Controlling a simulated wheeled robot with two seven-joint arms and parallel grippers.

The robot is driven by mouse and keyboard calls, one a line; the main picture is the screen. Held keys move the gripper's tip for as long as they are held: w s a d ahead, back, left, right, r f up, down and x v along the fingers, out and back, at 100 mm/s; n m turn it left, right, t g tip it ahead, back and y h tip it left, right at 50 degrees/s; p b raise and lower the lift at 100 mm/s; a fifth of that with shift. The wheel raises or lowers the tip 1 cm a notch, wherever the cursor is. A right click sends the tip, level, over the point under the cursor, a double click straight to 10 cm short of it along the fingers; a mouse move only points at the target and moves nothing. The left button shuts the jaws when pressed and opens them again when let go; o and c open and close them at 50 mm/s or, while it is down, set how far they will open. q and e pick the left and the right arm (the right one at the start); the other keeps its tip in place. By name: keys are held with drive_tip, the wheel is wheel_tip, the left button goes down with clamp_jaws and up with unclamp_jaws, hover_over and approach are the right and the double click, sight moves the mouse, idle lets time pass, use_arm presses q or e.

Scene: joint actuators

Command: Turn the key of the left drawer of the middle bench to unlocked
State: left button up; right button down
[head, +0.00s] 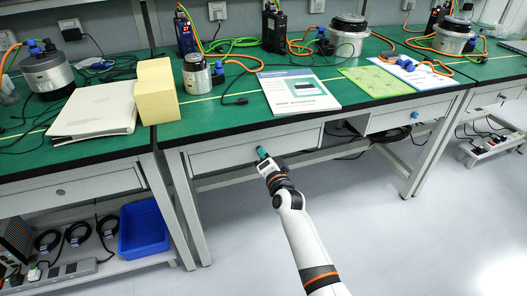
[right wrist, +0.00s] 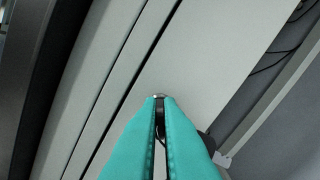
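The left drawer (head: 225,156) of the middle bench is a shut, light grey front under the green top; it also fills much of the right wrist view (right wrist: 205,55). My right gripper (head: 263,153) reaches the middle of this drawer front, at its lock. In the right wrist view its teal fingers (right wrist: 160,103) are nearly together, with a small dark piece with a metal glint, the key (right wrist: 160,105), between the tips. The fingers hide most of the key and lock, so I cannot tell the key's angle. My left gripper is not in view.
The right drawer (head: 380,123) has a blue knob-like piece (head: 414,115) on its front. A booklet (head: 297,91), a yellow box (head: 156,102) and a white binder (head: 95,109) lie on the benches. A blue bin (head: 143,229) stands on the left lower shelf. Floor in front is clear.

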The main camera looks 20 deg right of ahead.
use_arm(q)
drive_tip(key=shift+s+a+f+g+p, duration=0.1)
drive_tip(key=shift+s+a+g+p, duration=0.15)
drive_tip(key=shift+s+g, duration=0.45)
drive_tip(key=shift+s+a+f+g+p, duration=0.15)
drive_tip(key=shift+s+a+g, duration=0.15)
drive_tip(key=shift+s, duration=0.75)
use_arm(e)
drive_tip(key=shift+m, duration=3)
drive_tip(key=c, duration=1.6)
unclamp_jaws()
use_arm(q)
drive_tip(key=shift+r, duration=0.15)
use_arm(e)
drive_tip(key=shift+s, duration=0.1)
